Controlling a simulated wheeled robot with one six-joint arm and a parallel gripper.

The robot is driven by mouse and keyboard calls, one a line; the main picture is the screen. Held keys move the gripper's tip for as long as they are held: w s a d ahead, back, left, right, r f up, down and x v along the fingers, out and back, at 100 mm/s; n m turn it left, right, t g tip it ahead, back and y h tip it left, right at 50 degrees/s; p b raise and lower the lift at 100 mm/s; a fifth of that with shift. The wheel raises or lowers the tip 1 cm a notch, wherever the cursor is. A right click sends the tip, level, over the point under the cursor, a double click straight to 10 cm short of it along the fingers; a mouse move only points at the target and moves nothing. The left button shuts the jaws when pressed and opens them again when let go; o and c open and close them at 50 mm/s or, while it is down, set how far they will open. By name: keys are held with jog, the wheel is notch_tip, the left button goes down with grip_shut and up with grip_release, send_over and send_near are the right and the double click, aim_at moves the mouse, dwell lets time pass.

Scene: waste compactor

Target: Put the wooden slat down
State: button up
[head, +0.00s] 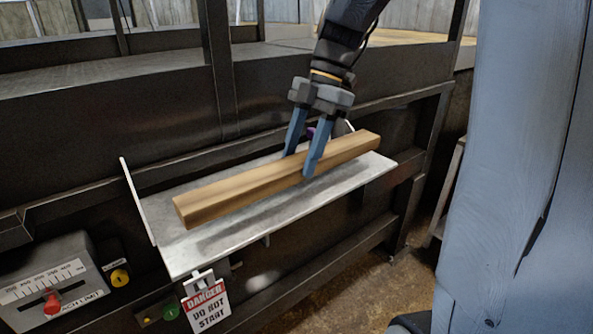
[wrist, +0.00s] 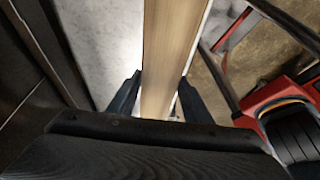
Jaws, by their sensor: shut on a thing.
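The wooden slat (head: 240,190) is a long, light brown bar over the grey metal shelf (head: 205,252) in the head view. It lies lengthwise along the shelf, and a dark shadow shows on the metal below its front edge. I cannot tell for sure whether it touches the shelf. My gripper (head: 306,160) comes down from above and is shut on the slat, right of its middle. In the wrist view the slat (wrist: 170,50) runs between the two dark fingers of my gripper (wrist: 157,95). The slat's underside is hidden.
A "DANGER DO NOT START" tag (head: 206,305) hangs below the shelf's front edge. A control box with a red lever (head: 52,302) is at the lower left. A thin upright plate (head: 137,200) bounds the shelf's left end. Dark machine frame (head: 110,115) stands behind.

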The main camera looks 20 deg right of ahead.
jog(key=shift+f+p, duration=0.35)
jog(key=shift+f, duration=1.85)
jog(key=shift+f, duration=0.15)
jog(key=o, duration=1.5)
jog(key=b+v, duration=0.2)
jog(key=v, duration=1)
